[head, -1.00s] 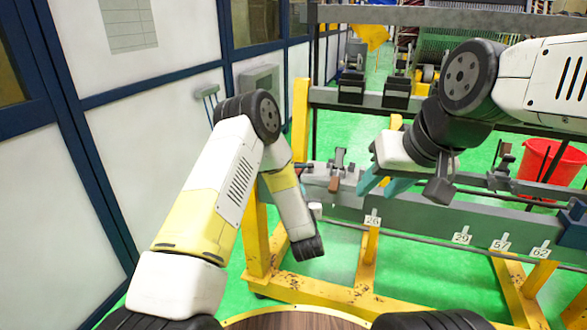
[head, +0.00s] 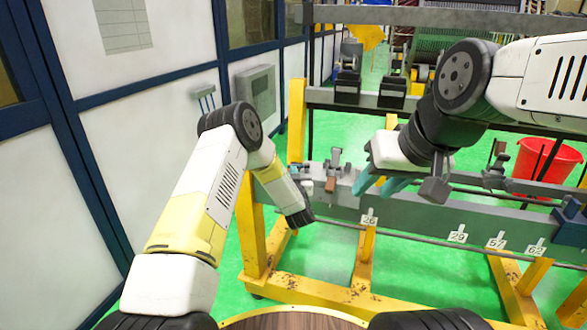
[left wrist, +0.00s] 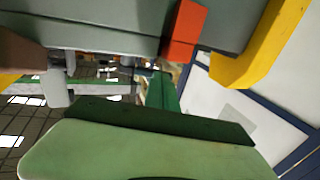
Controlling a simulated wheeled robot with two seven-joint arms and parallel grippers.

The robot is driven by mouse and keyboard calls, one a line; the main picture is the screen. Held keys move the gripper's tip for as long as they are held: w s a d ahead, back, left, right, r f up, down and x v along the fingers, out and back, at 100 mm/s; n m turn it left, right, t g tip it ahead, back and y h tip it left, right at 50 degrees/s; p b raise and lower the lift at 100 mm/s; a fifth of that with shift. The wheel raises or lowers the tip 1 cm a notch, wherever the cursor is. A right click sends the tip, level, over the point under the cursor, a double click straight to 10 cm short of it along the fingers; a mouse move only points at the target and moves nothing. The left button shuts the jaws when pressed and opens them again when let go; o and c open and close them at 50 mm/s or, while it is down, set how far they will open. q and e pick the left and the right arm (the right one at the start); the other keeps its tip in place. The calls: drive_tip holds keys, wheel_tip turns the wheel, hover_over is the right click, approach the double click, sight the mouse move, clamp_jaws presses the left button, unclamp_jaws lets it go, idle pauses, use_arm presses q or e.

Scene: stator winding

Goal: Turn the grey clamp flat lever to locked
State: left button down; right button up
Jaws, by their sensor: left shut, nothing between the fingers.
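The grey clamp (head: 334,160) stands on the grey rail in the head view, left of centre, with a brown-handled lever (head: 331,184) at its front. I cannot tell the lever's exact angle. My left gripper (left wrist: 160,122) is shut and empty; its green finger fills the bottom of the left wrist view. A brown piece (left wrist: 20,50) at the left wrist view's upper left may be the lever handle. My right gripper (head: 381,187) has teal fingers spread apart, just right of the clamp.
The grey rail (head: 420,214) runs right from the clamp on a yellow frame (head: 252,230), with numbered tags along it. An orange block (left wrist: 184,30) and a yellow post (left wrist: 258,45) show in the left wrist view. A red bucket (head: 545,165) stands behind the rail.

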use_arm(q)
drive_tip(key=shift+w+a+m+h, duration=0.3)
drive_tip(key=shift+w+m+h, duration=0.1)
drive_tip(key=shift+w+h, duration=0.2)
drive_tip(key=shift+w+a+m+h, duration=0.3)
drive_tip(key=shift+w+m+h, duration=0.1)
drive_tip(key=shift+w+h, duration=0.2)
drive_tip(key=shift+a, duration=0.1)
